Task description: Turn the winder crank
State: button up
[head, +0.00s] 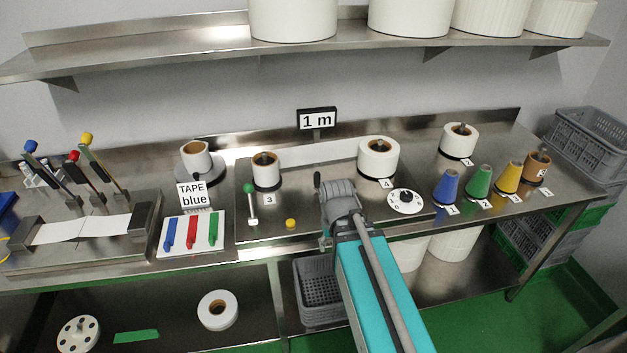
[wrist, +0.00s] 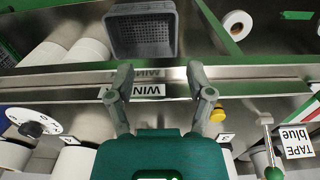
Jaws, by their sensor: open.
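My gripper (wrist: 158,75) is open and empty in the wrist view, its two fingers apart over the front edge of the steel bench. A white sign partly reading "WIN" (wrist: 147,90) shows upside down between the fingers on that edge. In the head view my arm covers the middle of the winder panel (head: 290,232). A lever with a green knob (head: 249,188) stands on the panel left of my arm, and it also shows in the wrist view (wrist: 268,140).
Reel 3 (head: 266,170), reel 4 (head: 379,156) and a white dial (head: 406,202) stand on the panel. A yellow button (head: 291,223) is left of my arm. Coloured cones (head: 447,187) stand right. A grey crate (head: 318,290) is below the bench.

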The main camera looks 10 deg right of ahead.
jog(key=w+d+r+p, duration=0.1)
jog(key=w+r+p, duration=0.2)
jog(key=w, duration=0.4)
jog(key=w+d+r+p, duration=0.1)
jog(key=w+r+p, duration=0.3)
jog(key=w, duration=0.3)
notch_tip(320, 180, up, 6)
jog(key=p, duration=0.6)
send_over(317, 180)
jog(key=w, duration=0.1)
jog(key=shift+w+d+r, duration=0.1)
jog(key=shift+d+r, duration=0.05)
jog(key=shift+r, duration=0.05)
jog(key=shift+f, duration=0.2)
notch_tip(317, 180, down, 14)
jog(key=b, duration=1.4)
jog(key=shift+r, duration=0.25)
